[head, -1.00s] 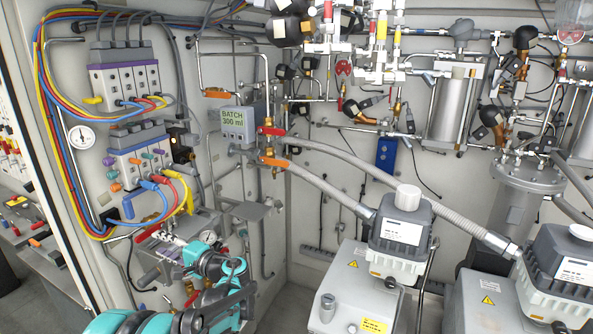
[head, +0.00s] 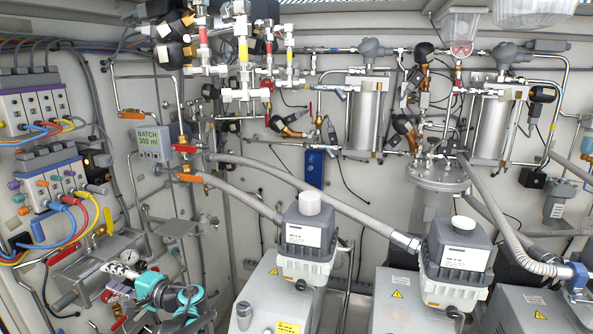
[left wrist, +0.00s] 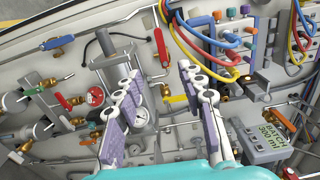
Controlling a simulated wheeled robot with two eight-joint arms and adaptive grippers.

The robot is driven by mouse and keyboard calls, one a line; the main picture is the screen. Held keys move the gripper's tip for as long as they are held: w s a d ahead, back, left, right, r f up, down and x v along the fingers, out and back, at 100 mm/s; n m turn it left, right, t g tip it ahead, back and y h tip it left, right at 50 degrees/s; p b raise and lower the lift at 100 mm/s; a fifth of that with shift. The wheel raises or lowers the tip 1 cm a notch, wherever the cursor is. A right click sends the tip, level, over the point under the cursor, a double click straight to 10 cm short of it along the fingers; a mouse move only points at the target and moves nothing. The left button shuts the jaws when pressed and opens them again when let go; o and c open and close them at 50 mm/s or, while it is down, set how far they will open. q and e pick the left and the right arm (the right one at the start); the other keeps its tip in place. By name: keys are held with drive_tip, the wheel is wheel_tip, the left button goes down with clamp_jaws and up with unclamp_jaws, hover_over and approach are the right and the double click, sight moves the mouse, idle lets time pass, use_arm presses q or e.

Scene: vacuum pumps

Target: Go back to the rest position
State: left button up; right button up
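My left gripper (head: 122,270) is at the lower left of the head view, in front of the panel with the batch display. In the left wrist view its two purple-padded fingers (left wrist: 160,78) are spread apart with nothing between them. Behind them are a metal cylinder and a round gauge; I cannot tell the exact distance to them. My right gripper is in neither view.
The batch display (head: 153,141) is on the left wall above valves with red and orange handles. Vacuum pumps (head: 305,240) (head: 455,255) with grey hoses stand in front. A red-handled valve (left wrist: 57,42) and coloured hoses (left wrist: 215,45) are near the left fingers.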

use_arm(q)
drive_tip(key=s+d+f+n+t+h+b, duration=0.1)
drive_tip(key=s+d+f+h+b, duration=0.4)
drive_tip(key=s+d+f+h, duration=0.3)
drive_tip(key=s+d+f+n+t+h+b, duration=0.1)
drive_tip(key=s+d+f+n+h+b, duration=0.1)
drive_tip(key=s+d+f+h+b, duration=0.3)
drive_tip(key=s+d+f+h, duration=0.2)
drive_tip(key=s+d+f, duration=0.2)
drive_tip(key=s+d, duration=0.2)
drive_tip(key=s+d+f+h, duration=0.2)
drive_tip(key=s+d+f, duration=0.3)
drive_tip(key=d, duration=0.5)
drive_tip(key=shift+s+d, duration=0.35)
drive_tip(key=shift+s, duration=0.3)
